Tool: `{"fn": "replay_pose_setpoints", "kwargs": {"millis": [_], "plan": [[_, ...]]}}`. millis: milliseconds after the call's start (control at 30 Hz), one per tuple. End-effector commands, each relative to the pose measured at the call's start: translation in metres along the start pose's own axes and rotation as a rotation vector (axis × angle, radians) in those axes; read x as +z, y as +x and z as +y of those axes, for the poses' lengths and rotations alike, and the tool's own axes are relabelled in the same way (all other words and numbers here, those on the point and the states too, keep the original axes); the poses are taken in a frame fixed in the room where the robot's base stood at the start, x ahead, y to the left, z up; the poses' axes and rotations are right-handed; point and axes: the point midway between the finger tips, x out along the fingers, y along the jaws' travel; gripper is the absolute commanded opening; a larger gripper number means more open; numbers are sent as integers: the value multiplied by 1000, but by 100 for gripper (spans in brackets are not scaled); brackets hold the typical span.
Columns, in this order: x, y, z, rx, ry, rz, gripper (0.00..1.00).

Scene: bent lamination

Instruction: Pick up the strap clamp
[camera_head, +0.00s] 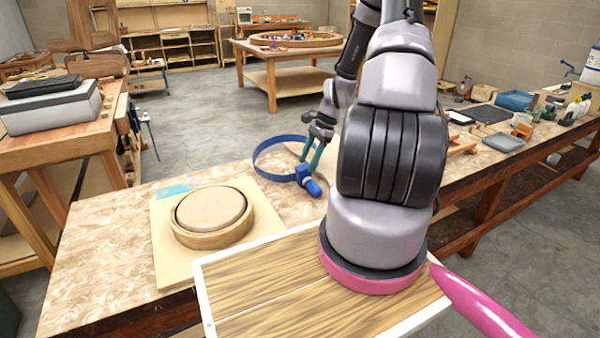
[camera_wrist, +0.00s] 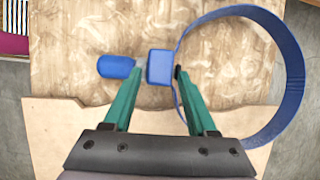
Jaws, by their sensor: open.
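The strap clamp is a blue band loop with a blue block and a blue handle. In the head view the strap clamp (camera_head: 303,175) lies on the workbench, right of the round wooden form. In the wrist view the strap clamp (camera_wrist: 160,68) has its loop at the right and its handle at the left. My gripper (camera_head: 312,160) has green fingers and points down at the block. In the wrist view my gripper (camera_wrist: 158,75) is open, with its fingertips on either side of the block. Whether the fingers touch it cannot be told.
A round wooden form (camera_head: 213,238) sits on a pale board (camera_head: 165,262) on the workbench (camera_head: 85,270). A light-blue item (camera_head: 173,190) lies on the board's back corner. Several tools and containers stand on the bench at the right. The bench's left part is clear.

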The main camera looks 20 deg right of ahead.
Motion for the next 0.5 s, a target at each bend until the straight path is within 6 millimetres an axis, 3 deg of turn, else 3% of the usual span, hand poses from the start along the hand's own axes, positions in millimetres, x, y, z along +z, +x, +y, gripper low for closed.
{"fn": "replay_pose_setpoints", "kwargs": {"millis": [167,433,500], "plan": [[0,21,0,1,1,-1,57],[0,24,0,-1,0,1,57],[0,24,0,0,0,1,31]]}}
